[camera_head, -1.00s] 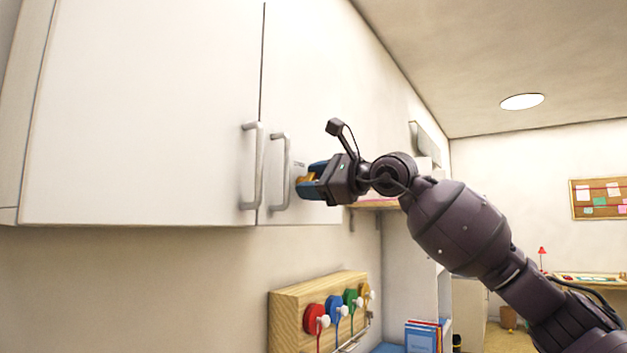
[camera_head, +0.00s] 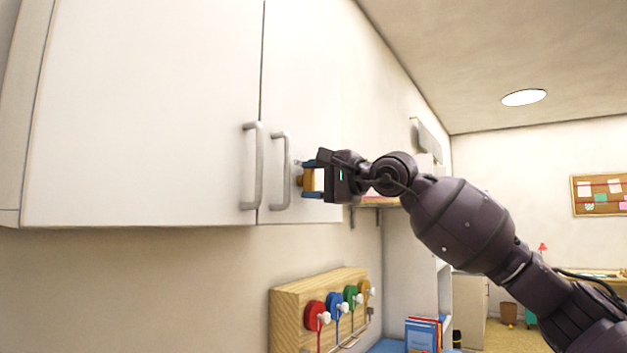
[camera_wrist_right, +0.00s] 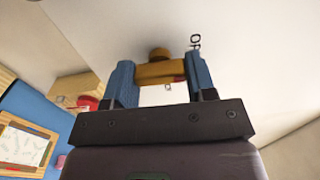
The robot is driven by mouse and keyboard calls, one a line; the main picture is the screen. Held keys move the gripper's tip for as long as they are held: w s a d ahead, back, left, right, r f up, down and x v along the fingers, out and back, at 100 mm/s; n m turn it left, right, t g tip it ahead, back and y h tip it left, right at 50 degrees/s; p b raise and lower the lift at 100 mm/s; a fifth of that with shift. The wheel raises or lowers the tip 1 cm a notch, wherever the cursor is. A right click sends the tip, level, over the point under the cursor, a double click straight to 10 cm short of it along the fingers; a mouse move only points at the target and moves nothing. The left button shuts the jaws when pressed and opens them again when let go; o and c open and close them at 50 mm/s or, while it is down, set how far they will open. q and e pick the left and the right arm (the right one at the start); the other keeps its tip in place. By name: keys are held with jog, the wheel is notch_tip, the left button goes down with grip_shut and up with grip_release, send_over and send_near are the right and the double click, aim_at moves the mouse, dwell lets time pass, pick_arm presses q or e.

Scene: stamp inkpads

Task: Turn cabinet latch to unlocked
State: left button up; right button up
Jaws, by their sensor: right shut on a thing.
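The cabinet latch (camera_head: 308,180) is a small brass-coloured bar on a round base, on the right door of the white cabinet (camera_head: 150,110). My right gripper (camera_head: 313,180) is at the door face, its blue fingers one above the other in the head view, shut on the latch. In the right wrist view the latch bar (camera_wrist_right: 160,73) spans between the two blue fingers of the right gripper (camera_wrist_right: 161,80), with its round base (camera_wrist_right: 159,54) behind it. A dark mark, partly seen, is on the door beside the right finger there. My left gripper is not in view.
Two grey door handles (camera_head: 252,166) (camera_head: 280,171) stand out just left of the latch. Below is a wooden block (camera_head: 290,325) with several coloured round pieces. Books (camera_head: 423,334) stand at the lower right. The space before the cabinet's left door is clear.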

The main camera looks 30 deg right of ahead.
jog(key=shift+n, duration=0.3)
jog(key=o, duration=0.9)
jog(key=shift+o, duration=0.2)
jog(key=shift+s, duration=0.1)
jog(key=b+v, duration=0.3)
jog(key=v, duration=0.7)
jog(key=shift+s+b, duration=0.25)
jog(key=shift+b, duration=0.15)
jog(key=shift+d, duration=0.1)
